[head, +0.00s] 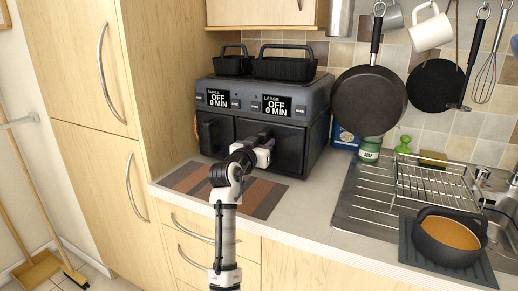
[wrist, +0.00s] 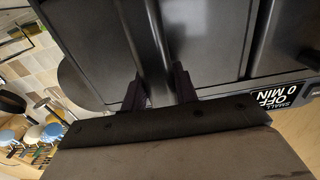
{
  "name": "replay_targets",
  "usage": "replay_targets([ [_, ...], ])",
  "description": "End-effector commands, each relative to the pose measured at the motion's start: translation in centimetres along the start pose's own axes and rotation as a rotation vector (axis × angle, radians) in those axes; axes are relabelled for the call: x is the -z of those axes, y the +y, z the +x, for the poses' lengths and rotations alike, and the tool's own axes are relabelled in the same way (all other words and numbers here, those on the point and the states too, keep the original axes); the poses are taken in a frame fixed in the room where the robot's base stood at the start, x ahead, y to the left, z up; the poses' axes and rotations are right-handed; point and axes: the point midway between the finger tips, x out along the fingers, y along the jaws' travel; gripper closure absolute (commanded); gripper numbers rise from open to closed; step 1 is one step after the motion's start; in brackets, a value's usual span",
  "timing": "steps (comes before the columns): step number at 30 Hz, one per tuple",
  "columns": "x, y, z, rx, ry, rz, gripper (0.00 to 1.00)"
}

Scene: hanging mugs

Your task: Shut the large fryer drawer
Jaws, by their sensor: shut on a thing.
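The dark double air fryer (head: 262,92) stands on the counter against the tiled wall. Its large drawer (head: 290,147) is on the right, below the display reading LARGE OFF 0 MIN. The small drawer (head: 218,133) is on the left. My gripper (head: 264,142) is at the front of the large drawer. In the wrist view my gripper (wrist: 160,88) has a finger on each side of the vertical drawer handle (wrist: 146,35) and is shut on it. How far the large drawer stands out is hard to tell, as my gripper covers part of its front.
Two black baskets (head: 285,67) sit on top of the fryer. A striped mat (head: 265,195) lies on the counter before it. A hanging pan (head: 370,100), a green-lidded jar (head: 370,150) and a dish rack (head: 435,185) are to the right. A tall wooden cabinet (head: 160,80) is close on the left.

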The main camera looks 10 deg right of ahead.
Motion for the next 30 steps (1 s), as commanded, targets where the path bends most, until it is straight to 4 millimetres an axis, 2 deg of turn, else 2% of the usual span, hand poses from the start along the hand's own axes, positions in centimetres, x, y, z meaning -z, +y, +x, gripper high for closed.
replay_targets([
  [4, 0.0, 0.1, -0.1, -0.001, 0.002, 0.001, 1.00],
  [5, 0.0, 0.1, -0.1, -0.001, 0.002, 0.001, 0.68],
  [9, 0.0, 0.0, -0.1, -0.001, 0.001, 0.001, 0.50],
  [20, -0.1, -0.1, -0.5, 0.000, 0.001, 0.000, 0.49],
  [25, -0.3, -0.1, -2.8, 0.001, 0.002, 0.001, 0.49],
  [30, -0.3, -0.1, -6.8, 0.002, 0.004, 0.002, 0.49],
])
